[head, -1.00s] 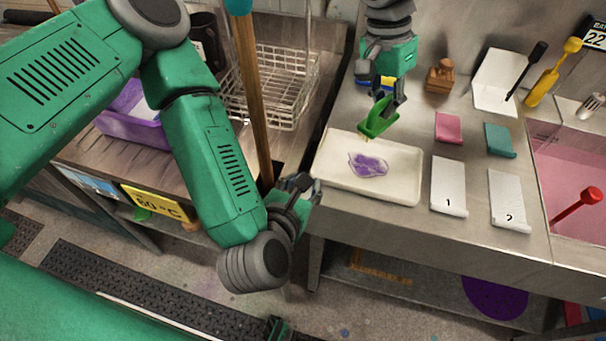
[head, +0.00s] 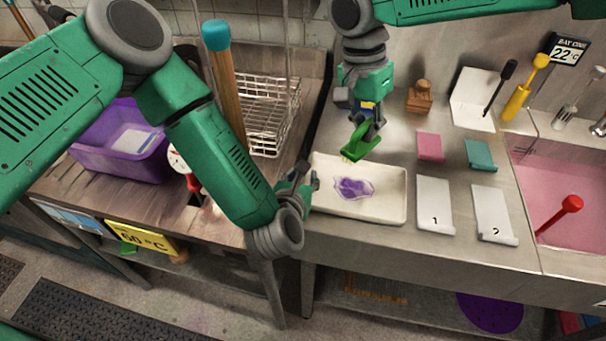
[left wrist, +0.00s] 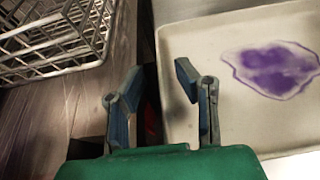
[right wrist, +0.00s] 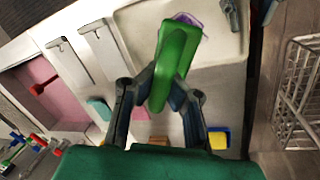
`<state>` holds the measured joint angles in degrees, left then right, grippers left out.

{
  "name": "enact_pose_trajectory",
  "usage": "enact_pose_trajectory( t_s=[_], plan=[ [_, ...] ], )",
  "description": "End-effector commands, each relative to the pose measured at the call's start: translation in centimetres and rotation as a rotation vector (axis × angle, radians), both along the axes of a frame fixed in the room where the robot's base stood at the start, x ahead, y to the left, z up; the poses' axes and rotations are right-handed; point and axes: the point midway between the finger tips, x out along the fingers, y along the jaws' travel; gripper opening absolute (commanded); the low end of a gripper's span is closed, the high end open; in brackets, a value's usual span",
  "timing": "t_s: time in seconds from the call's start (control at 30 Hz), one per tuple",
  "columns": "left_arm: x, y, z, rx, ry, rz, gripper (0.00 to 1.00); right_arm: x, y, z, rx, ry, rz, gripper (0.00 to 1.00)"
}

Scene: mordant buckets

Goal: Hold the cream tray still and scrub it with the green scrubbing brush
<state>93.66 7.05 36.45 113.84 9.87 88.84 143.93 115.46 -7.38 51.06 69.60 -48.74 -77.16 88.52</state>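The cream tray (head: 385,212) lies on the steel counter with a purple stain (head: 353,187) on its floor. My left gripper (head: 308,180) is at the tray's left edge. In the left wrist view its fingers (left wrist: 152,85) are apart, with the tray's left rim (left wrist: 162,95) between them, nearer the right finger. My right gripper (head: 365,122) is shut on the green scrubbing brush (head: 362,142), held at the tray's far edge. The brush (right wrist: 175,65) also shows between the fingers in the right wrist view. I cannot tell whether its bristles touch the tray.
White boards marked 1 (head: 434,200) and 2 (head: 491,208) lie right of the tray, with pink (head: 430,147) and teal (head: 481,154) blocks behind. A pink sink (head: 560,190) is at the right. A wire rack (head: 270,120) and purple tub (head: 120,145) stand left.

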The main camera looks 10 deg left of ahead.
Motion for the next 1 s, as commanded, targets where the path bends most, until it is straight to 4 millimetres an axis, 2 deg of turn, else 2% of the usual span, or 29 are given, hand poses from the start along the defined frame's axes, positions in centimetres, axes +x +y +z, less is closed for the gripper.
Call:
enact_pose_trajectory(
  t_s=[0.27,0.3,0.37,0.4,1.0],
  plan=[
    [0.18,-0.03,-0.09,0.0,0.001,-0.001,0.28,0.0,0.0,0.02,0.0,0.0,0.0,0.0],
    [0.18,-0.03,-0.09,0.0,0.001,-0.001,0.24,0.01,-0.01,0.03,0.0,0.0,0.0,0.0],
    [0.18,-0.02,-0.09,0.0,0.001,-0.001,0.03,0.01,-0.01,0.02,0.0,0.0,0.0,0.0],
    [0.17,-0.03,-0.09,0.0,0.001,-0.001,0.0,0.01,0.0,0.02,0.0,0.0,0.0,0.0],
    [0.15,-0.02,-0.1,0.0,0.001,-0.001,0.0,0.0,0.0,0.02,0.0,0.0,0.0,0.0]
  ],
)
